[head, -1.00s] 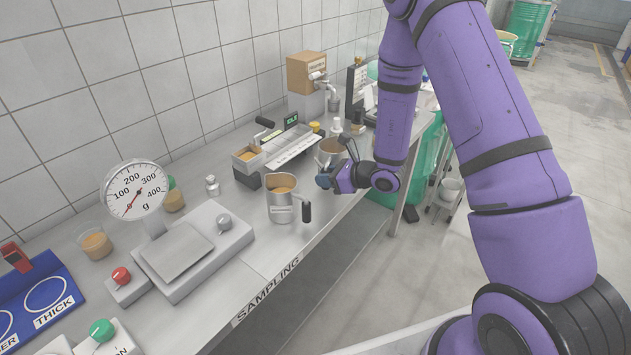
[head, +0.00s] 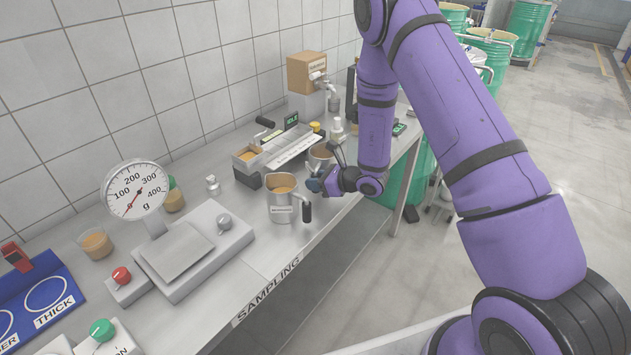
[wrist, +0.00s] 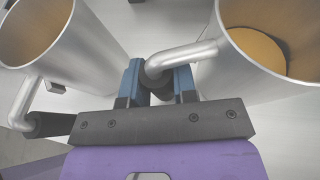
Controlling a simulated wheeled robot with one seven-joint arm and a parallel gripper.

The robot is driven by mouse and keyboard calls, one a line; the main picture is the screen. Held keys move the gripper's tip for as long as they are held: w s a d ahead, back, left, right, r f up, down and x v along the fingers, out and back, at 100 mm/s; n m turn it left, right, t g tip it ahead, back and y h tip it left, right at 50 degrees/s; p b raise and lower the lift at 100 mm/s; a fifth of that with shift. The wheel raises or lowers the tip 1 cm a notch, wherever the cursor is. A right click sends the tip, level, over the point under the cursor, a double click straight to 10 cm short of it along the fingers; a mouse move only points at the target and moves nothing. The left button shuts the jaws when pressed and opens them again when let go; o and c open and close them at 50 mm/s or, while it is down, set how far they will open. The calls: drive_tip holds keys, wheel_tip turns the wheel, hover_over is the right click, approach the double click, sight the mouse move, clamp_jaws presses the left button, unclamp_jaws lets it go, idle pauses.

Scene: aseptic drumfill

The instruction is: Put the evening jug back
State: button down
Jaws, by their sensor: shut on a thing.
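Two steel jugs stand out on the bench. The far jug (head: 317,160) is partly hidden behind my gripper (head: 314,185). In the wrist view my gripper (wrist: 158,85) is shut on the bent metal handle of this right-hand jug (wrist: 238,72), which has orange-brown stuff inside. The near jug (head: 283,208) has a pale label, a black handle grip and orange-brown contents; it appears at the left in the wrist view (wrist: 85,62), apart from my fingers. The label writing is too small to read. I cannot tell whether the held jug touches the bench.
The steel bench (head: 262,262) has a dial scale (head: 180,253), a small bottle (head: 213,186) and a long bench instrument (head: 290,147) near the jugs. Bare bench lies in front of the near jug.

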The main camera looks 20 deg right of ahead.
drive_tip(key=c, duration=0.9)
unclamp_jaws()
